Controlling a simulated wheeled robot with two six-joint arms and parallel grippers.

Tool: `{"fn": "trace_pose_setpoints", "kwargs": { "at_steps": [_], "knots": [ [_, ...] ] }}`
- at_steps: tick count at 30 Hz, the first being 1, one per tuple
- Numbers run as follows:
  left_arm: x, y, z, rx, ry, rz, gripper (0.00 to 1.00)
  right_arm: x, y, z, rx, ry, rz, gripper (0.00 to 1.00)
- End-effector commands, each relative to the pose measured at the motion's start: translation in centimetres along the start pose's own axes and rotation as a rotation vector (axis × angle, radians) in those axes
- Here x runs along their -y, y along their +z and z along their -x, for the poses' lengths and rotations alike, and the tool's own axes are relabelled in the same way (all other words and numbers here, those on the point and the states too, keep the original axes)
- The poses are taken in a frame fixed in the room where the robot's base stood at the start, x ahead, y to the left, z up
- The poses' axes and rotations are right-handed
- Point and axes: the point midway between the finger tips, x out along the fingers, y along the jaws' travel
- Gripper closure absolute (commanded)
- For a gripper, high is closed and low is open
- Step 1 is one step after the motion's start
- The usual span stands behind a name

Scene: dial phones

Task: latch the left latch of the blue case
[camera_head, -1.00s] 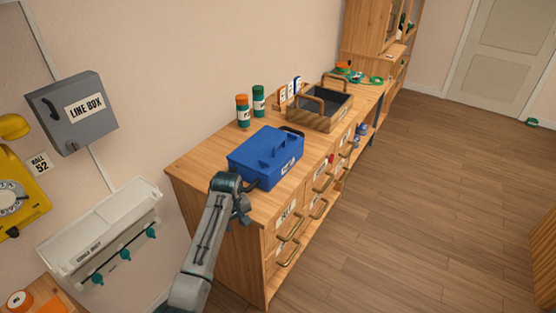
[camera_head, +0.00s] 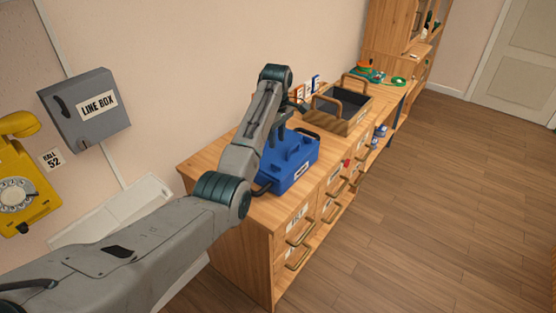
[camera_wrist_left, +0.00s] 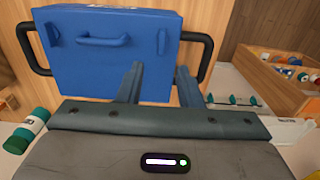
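The blue case (camera_head: 296,165) stands on the wooden cabinet top, its lid looking shut, with a dark handle at each end. In the left wrist view the case (camera_wrist_left: 100,70) fills the upper left, showing a raised blue grip and a small blue latch-like piece on either side of it. I cannot tell whether these latches are fastened. My left gripper (camera_wrist_left: 158,80) is open and empty, its fingers apart and pointing at the case; touching or apart is unclear. In the head view my left arm covers the case's back left part. My right gripper is not in view.
An open wooden crate (camera_head: 357,120) with handles stands behind the case. A grey line box (camera_head: 85,112) and a yellow dial phone (camera_head: 16,190) hang on the left wall. A green-and-white bottle (camera_wrist_left: 28,130) shows in the wrist view. The floor (camera_head: 440,210) at right is clear.

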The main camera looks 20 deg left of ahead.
Motion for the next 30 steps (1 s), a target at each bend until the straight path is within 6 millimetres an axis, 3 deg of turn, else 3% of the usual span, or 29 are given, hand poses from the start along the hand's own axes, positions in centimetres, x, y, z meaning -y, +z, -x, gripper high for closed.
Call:
{"fn": "trace_pose_setpoints", "kwargs": {
  "at_steps": [15, 21, 29, 30],
  "knots": [
    [0.1, 0.0, -8.6, 0.000, -0.002, -0.002, 0.67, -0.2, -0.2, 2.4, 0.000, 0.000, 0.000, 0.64],
    [0.1, 0.0, -10.1, 0.000, 0.000, -0.002, 0.67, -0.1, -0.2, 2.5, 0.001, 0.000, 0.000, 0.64],
    [0.1, 0.0, -10.3, -0.001, 0.001, -0.002, 0.67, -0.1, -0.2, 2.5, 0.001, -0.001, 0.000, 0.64],
    [0.1, 0.0, -10.3, -0.001, 0.001, -0.002, 0.71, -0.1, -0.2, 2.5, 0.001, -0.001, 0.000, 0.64]
  ]
}}
